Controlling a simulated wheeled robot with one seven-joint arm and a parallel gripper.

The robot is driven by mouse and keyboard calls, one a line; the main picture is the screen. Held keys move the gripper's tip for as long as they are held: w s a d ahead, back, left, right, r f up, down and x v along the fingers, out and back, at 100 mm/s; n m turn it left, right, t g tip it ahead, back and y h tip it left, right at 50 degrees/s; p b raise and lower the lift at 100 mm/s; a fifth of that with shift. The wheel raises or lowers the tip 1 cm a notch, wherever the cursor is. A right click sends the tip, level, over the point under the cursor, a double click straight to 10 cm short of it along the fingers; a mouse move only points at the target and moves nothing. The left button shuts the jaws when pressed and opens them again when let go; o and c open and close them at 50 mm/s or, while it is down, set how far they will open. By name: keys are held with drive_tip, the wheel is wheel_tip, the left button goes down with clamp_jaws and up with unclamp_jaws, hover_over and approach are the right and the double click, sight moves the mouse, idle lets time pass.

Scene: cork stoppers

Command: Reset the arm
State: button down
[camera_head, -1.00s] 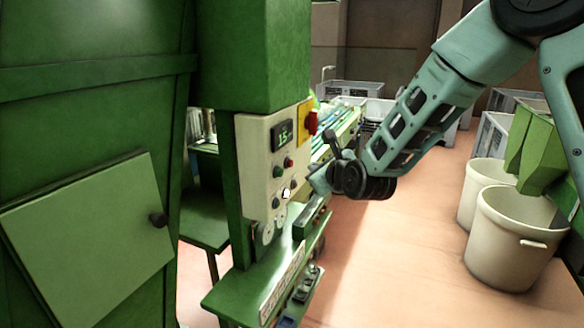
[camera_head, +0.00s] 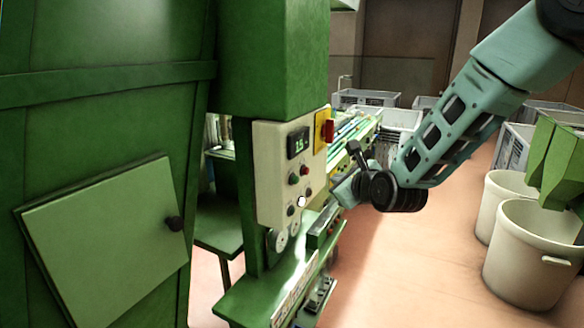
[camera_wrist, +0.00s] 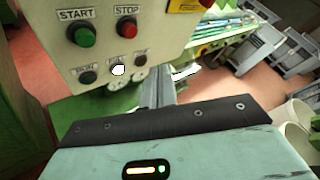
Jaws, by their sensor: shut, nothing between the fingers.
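My gripper (camera_head: 343,190) is beside the right edge of the machine's control panel (camera_head: 268,180). In the wrist view the gripper fingers (camera_wrist: 158,88) are together with nothing between them, pointing past the panel's lower right. The panel carries a green START button (camera_wrist: 82,34), a red STOP button (camera_wrist: 131,29) and a bright white button (camera_wrist: 118,70) in the row below. A small display (camera_head: 298,143) sits above the buttons in the head view. I cannot tell whether the gripper touches the panel.
The green machine (camera_head: 100,110) fills the left, with a ledge (camera_head: 245,300) below the panel. A red and yellow switch (camera_head: 324,130) is at the panel's upper right. White buckets (camera_head: 530,265) stand at the right and grey crates (camera_head: 365,98) behind. Floor between is clear.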

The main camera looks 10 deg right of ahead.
drive_tip(key=s+a+f+n+g+y, duration=0.15)
drive_tip(key=s+a+n+g, duration=0.3)
drive_tip(key=s+n, duration=0.45)
drive_tip(key=s+a+f+n+g, duration=0.2)
drive_tip(key=s+a+n+g, duration=0.1)
drive_tip(key=s+a+n, duration=0.45)
drive_tip(key=s+d+n+g+h, duration=0.2)
drive_tip(key=s+n+g, duration=0.1)
drive_tip(key=s+n, duration=0.6)
drive_tip(key=s+d+f+n+g+h, duration=0.1)
drive_tip(key=s+d+n+g+h, duration=0.1)
drive_tip(key=s+n, duration=0.7)
drive_tip(key=s+d+g+b, duration=0.1)
drive_tip(key=s, duration=0.4)
drive_tip(key=shift+s+f+n, duration=0.15)
drive_tip(key=shift+s+n, duration=0.1)
drive_tip(key=shift+n, duration=0.1)
drive_tip(key=shift+g, duration=0.25)
